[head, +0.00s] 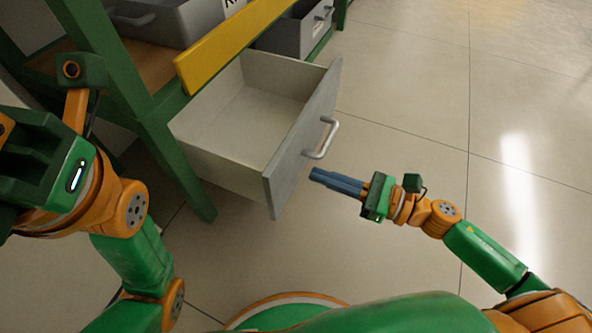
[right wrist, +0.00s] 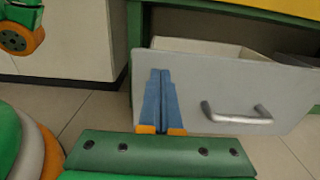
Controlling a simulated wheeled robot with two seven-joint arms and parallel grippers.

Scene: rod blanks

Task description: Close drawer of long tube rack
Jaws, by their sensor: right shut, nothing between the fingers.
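The drawer (head: 235,125) of the rack stands pulled out in the head view, and its inside looks empty. Its grey front panel (head: 303,140) carries a silver bar handle (head: 321,138). The front also shows in the right wrist view (right wrist: 200,85), with the handle (right wrist: 237,114) to the right of my fingers. My right gripper (head: 313,174) is shut and empty, its blue fingers pointing at the lower part of the front, near the handle. I cannot tell whether the fingertips touch the panel. My left arm is at the left of the head view; its fingers are not visible.
The green rack frame (head: 150,130) has a yellow rail (head: 235,40) above the drawer. Grey bins (head: 292,32) sit farther along the rack. A green leg reaches the floor left of the drawer. The tiled floor (head: 430,90) to the right is clear.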

